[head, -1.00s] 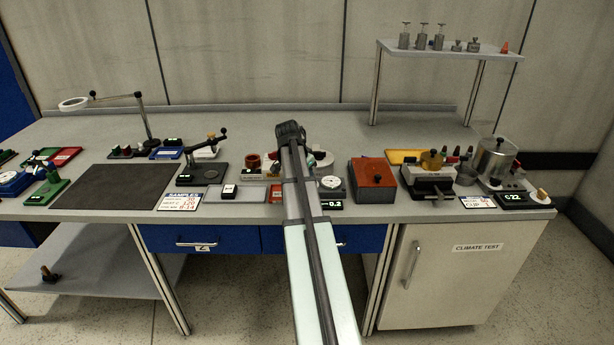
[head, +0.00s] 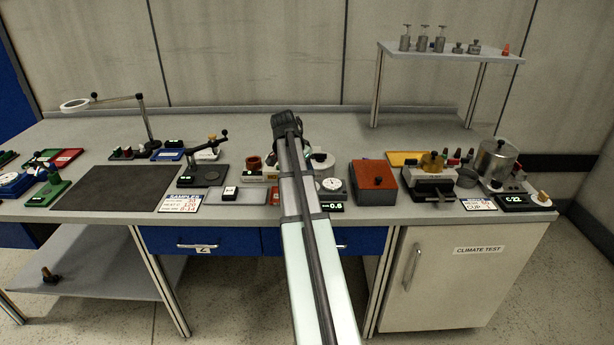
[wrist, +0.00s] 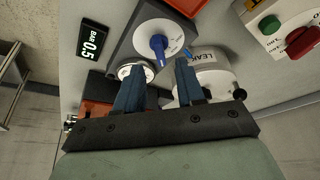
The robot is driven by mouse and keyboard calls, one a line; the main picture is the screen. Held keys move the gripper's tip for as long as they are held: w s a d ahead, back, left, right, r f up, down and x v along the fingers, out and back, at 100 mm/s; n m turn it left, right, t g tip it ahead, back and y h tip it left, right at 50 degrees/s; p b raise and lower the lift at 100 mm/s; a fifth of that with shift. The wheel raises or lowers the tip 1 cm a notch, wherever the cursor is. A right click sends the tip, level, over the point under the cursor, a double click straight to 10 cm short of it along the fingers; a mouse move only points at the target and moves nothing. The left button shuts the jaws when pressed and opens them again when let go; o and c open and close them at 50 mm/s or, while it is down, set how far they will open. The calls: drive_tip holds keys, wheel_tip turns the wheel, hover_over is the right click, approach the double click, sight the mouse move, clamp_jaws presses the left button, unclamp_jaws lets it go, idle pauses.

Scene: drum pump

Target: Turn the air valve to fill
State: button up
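The air valve is a blue lever knob (wrist: 158,46) on a white round dial plate in the wrist view. My gripper (wrist: 159,66) has two blue fingers that stand apart with a clear gap. The knob shows just beyond the fingertips, in line with the gap, and I see no finger closed on it. A display (wrist: 92,40) beside it reads BAR 0.5 in the wrist view. A white round gauge (wrist: 134,71) is partly behind the left finger. In the head view my arm hides the valve and the fingertips.
A white cylinder marked LEAK (wrist: 208,78) sits close by the right finger. A box with green and red buttons (wrist: 281,24) is farther right. In the head view, a grey box with a red top (head: 374,180) stands right of my arm.

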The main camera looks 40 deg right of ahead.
drive_tip(key=v, duration=0.9)
drive_tip(key=shift+w+a+r, duration=0.1)
drive_tip(key=shift+a, duration=0.05)
